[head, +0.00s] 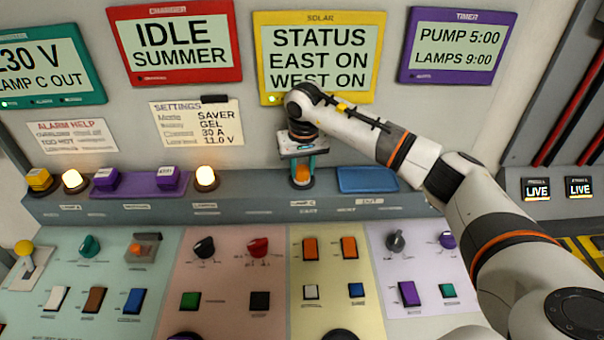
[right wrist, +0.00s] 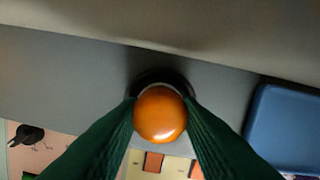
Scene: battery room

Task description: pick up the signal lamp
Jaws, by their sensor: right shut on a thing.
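The signal lamp with an orange dome (head: 302,173) stands upright in a dark round base on the grey ledge below the solar screen. In the right wrist view the orange dome (right wrist: 161,115) sits between the two green fingers. My right gripper (head: 302,164) reaches down over the lamp from above, its fingers on both sides of the dome and shut on it. In the right wrist view the dark base ring (right wrist: 160,78) shows behind the dome. The lamp appears seated on the ledge. My left gripper is not in view.
A blue tray (head: 367,180) lies on the ledge just right of the lamp. Two lit lamps (head: 205,178) (head: 74,181) and purple blocks (head: 172,179) stand to the left. A panel of knobs and switches (head: 330,270) slopes in front. The wall with screens (head: 320,53) is close behind.

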